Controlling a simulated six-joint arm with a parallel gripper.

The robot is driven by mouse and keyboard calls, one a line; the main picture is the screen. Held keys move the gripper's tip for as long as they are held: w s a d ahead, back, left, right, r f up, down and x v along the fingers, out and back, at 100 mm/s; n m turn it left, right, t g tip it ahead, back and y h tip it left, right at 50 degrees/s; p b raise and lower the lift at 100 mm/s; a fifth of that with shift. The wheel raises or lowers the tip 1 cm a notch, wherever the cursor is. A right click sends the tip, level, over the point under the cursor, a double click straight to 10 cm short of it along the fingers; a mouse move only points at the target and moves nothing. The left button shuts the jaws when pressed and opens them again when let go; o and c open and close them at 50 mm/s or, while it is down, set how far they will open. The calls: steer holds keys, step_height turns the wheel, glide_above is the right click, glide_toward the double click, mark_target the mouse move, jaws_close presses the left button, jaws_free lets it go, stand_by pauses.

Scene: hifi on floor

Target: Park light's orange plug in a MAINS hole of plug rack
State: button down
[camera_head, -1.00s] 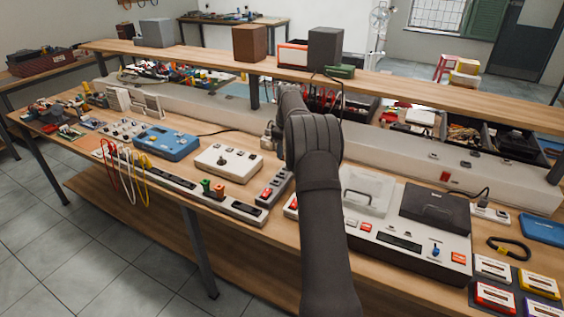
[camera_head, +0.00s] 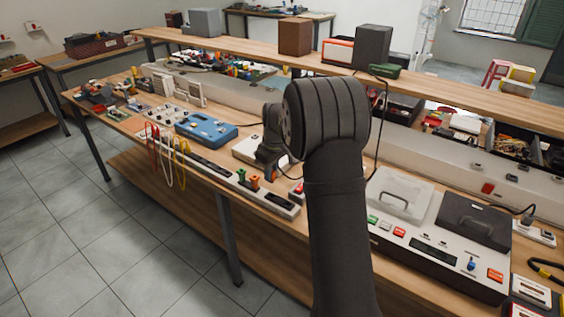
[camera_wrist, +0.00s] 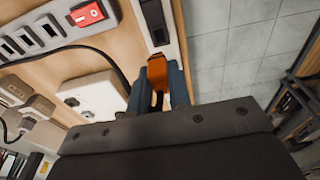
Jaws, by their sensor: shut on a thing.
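In the wrist view an orange plug (camera_wrist: 157,70) sits between the two blue-grey fingers of my gripper (camera_wrist: 159,92), which is shut on it. The plug rack, a long pale strip with dark recesses, shows just beyond the plug (camera_wrist: 170,45); I cannot tell whether they touch. In the head view the rack (camera_head: 212,172) lies along the bench's front edge. My gripper (camera_head: 266,172) is over the bench beside the rack's right part. The MAINS lettering is not readable.
A white box (camera_head: 246,150) lies behind my gripper, and a blue device (camera_head: 206,131) is to its left. Red, white and yellow leads (camera_head: 180,165) hang over the rack's left part. A strip with a red switch (camera_wrist: 88,13) is near. A black cable (camera_head: 379,130) hangs from the shelf.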

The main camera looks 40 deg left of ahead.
steer(key=shift+s+f, duration=0.1)
steer(key=shift+f, duration=2.35)
steer(key=shift+f, duration=0.95)
steer(key=c, duration=1.3)
jaws_free()
steer(key=shift+o, duration=0.2)
step_height(320, 180, up, 22)
steer(key=d, duration=0.2)
steer(key=shift+r, duration=0.15)
glide_above(271, 182)
steer(key=d, duration=0.2)
step_height(271, 182, down, 7)
steer(key=shift+w+a, duration=0.2)
steer(key=shift+a, duration=0.05)
steer(key=shift+r, duration=0.1)
